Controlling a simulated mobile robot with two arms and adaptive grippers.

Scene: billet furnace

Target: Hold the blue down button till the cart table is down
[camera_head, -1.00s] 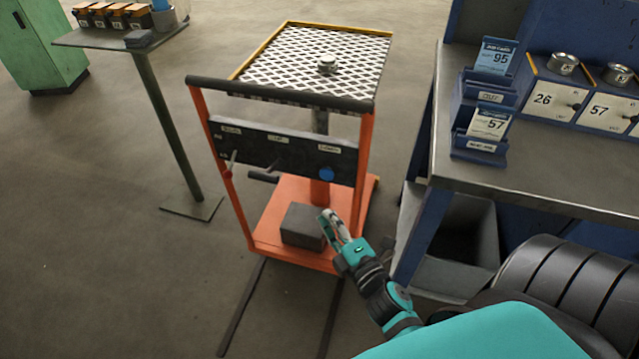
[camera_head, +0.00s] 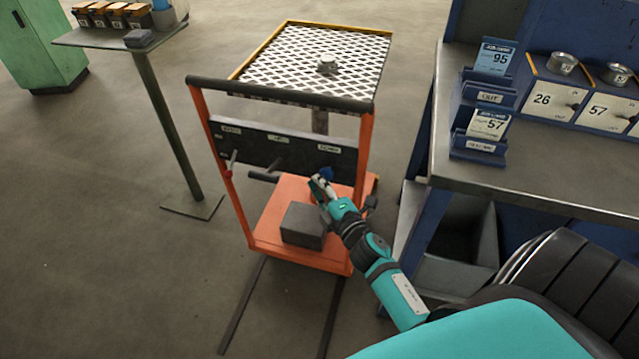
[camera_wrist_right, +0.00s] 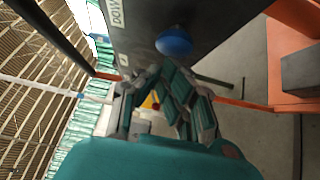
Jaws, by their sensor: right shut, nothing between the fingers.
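The orange cart has a raised table (camera_head: 290,62) with a white and dark diamond-pattern top and a small metal part (camera_head: 327,66) on it. Its black control panel (camera_head: 265,150) faces me. The blue down button (camera_head: 326,173) is at the panel's right end, partly hidden behind my gripper; it shows clearly as a blue dome in the right wrist view (camera_wrist_right: 174,42). My right gripper (camera_head: 319,183) is shut and empty, its fingertips close to the button. In the wrist view the fingers sit below the button; I cannot tell whether they touch it. My left gripper is not in view.
A grey block (camera_head: 303,225) lies on the cart's orange base (camera_head: 265,240). A workbench (camera_head: 540,165) with card holders and numbered boxes stands at right. A small side table (camera_head: 110,38) stands at left. Floor between side table and cart is clear.

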